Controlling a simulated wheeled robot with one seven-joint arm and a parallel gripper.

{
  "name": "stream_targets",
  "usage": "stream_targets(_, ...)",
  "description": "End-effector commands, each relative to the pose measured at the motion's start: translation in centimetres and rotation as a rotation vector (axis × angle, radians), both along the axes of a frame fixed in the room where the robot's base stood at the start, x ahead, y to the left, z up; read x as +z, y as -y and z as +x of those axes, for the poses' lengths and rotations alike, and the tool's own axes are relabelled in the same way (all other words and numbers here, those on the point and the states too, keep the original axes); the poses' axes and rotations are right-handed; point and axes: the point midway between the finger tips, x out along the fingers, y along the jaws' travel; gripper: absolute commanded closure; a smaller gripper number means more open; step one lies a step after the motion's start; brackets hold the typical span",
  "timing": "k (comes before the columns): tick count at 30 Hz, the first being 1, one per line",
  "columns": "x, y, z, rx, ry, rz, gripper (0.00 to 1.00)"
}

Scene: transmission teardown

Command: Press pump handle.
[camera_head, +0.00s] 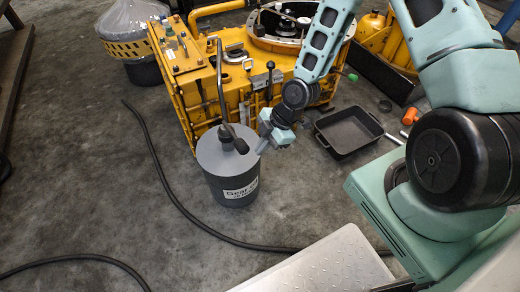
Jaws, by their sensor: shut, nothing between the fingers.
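A grey cylindrical drum (215,178) with a white label reading "Gear" stands upright on the floor, left of centre. A dark pump handle (237,142) with a black grip lies low across the drum's lid. My gripper (262,150) is at the right edge of the lid, pointing down and left, just right of the handle's grip. Its fingers are shut and empty. A small gap seems to separate it from the grip; contact cannot be told for sure.
A yellow transmission housing (183,85) stands close behind the drum. A black tray (340,146) lies to the right, with an orange tool (409,116) beyond it. A black hose (165,180) curves around the drum. The floor to the left is mostly clear.

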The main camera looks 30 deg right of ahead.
Motion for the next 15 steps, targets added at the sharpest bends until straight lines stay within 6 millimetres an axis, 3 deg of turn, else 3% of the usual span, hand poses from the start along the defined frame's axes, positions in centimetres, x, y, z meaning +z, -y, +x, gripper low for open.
stream_targets(6, 4.0, 2.0, -1.1, -0.003, 0.002, 0.0, 1.0)
stream_targets(15, 6.4, 3.3, -2.0, -0.001, 0.003, 0.001, 1.0)
